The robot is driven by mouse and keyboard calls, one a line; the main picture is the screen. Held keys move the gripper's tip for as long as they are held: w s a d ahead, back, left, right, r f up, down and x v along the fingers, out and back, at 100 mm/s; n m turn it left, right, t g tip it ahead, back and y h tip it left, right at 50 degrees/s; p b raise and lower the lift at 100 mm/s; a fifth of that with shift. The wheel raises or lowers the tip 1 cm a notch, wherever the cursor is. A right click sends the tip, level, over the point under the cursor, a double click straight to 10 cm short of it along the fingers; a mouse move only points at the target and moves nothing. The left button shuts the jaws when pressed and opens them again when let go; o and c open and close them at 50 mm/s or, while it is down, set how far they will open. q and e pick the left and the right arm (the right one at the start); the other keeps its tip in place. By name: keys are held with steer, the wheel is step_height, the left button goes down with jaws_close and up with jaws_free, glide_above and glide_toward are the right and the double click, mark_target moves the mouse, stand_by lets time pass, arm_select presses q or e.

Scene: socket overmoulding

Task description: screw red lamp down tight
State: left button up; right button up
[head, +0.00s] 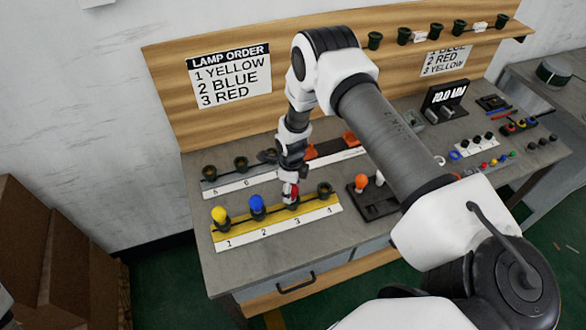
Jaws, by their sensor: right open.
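The red lamp (290,188) is at position 3 of the yellow socket strip (274,236). It stands over the dark socket (293,204) there and looks upright. Whether it is fully seated I cannot tell. My right gripper (290,178) points down around the red lamp from above, its jaws open and partly hiding it. The yellow lamp (220,214) stands in socket 1 and the blue lamp (256,205) in socket 2. Socket 4 (325,189) is empty. My left gripper is not in view.
A grey strip (237,186) with sockets lies behind the yellow one. A black holder (376,207) with an orange-topped tool (361,182) stands to the right. The lamp order sign (229,75) reads yellow, blue, red. Small parts lie at the bench's right end.

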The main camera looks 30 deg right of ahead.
steer(key=n, duration=0.4)
steer(key=shift+b, duration=0.35)
steer(key=n+b, duration=0.1)
steer(key=n, duration=0.2)
steer(key=shift+f, duration=0.15)
steer(key=shift+n, duration=0.5)
steer(key=shift+n+b, duration=0.6)
steer(key=shift+n, duration=1.8)
steer(key=shift+r, duration=0.2)
